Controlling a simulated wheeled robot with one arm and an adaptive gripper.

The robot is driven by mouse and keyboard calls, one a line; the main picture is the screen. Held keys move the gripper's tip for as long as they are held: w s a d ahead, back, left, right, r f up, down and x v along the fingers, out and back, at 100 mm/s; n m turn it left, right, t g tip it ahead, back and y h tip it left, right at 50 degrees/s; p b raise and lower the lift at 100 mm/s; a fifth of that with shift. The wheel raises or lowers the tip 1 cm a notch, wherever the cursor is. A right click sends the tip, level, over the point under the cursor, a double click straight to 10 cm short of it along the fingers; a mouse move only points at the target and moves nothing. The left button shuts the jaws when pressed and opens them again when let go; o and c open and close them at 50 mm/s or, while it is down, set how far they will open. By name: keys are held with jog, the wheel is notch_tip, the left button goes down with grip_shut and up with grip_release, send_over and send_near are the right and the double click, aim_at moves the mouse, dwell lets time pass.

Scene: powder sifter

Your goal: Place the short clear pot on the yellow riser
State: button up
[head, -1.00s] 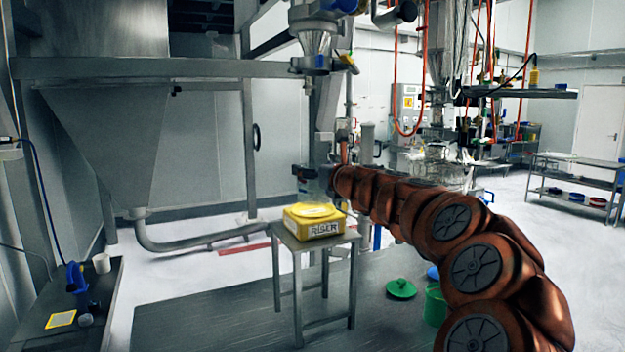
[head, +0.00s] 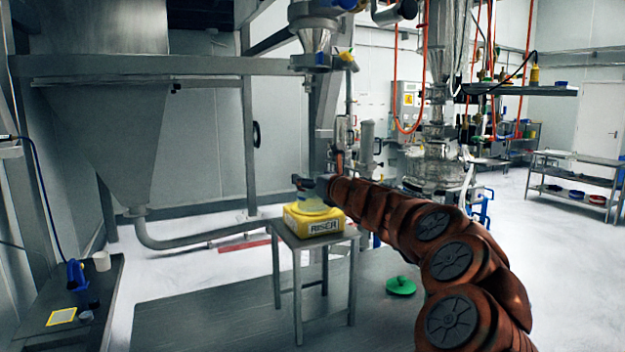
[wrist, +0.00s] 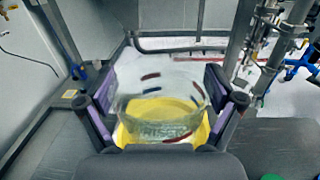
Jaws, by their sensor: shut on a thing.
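The short clear pot (wrist: 160,98) is upright between the two fingers of my gripper (wrist: 160,88) in the wrist view, one finger on each side of its wall. Yellow shows through and around its base. In the head view my gripper (head: 304,183) is at the pot's upper part, and the pot (head: 312,201) is over the top of the yellow riser (head: 312,224). I cannot tell whether its base touches the riser. The riser, with a white label, sits on a small metal table (head: 345,237).
A side bench (head: 60,290) at the lower left holds a blue item, a white cup and a yellow-edged square. A green lid (head: 401,286) lies on the dark floor platform. A large hopper (head: 100,130) stands behind at the left. The floor at the right is clear.

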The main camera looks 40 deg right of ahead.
jog(key=shift+f, duration=0.15)
jog(key=o, duration=1.2)
jog(key=shift+r, duration=0.2)
jog(key=b+v, duration=0.1)
jog(key=v, duration=1.1)
jog(key=shift+a, duration=0.1)
